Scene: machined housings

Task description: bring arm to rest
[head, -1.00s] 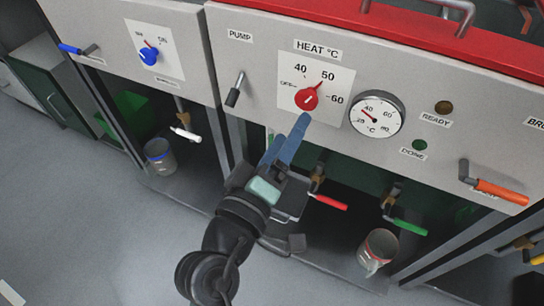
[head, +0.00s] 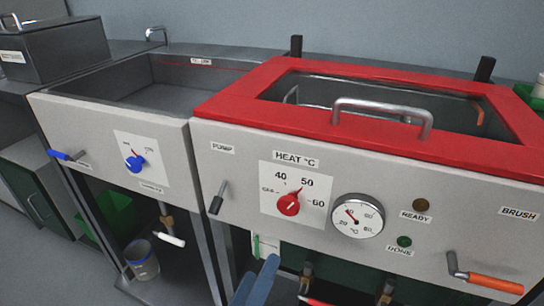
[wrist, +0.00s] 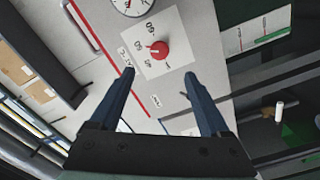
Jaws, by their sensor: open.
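My gripper (head: 257,282) shows at the bottom edge of the head view, only its blue fingers in sight, below the red heat knob (head: 289,205). In the wrist view my gripper (wrist: 160,75) has its two blue fingers spread apart with nothing between them. The knob (wrist: 159,50) shows beyond the fingertips, apart from them, on its white dial plate. Its mark points near 50. The rest of my arm is out of the head view.
The grey panel carries a pump lever (head: 218,198), a round gauge (head: 357,216) and an orange-handled brush lever (head: 490,283). A red-rimmed tank (head: 240,92) with a metal handle (head: 382,108) lies above. A bucket (head: 142,262) stands below left.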

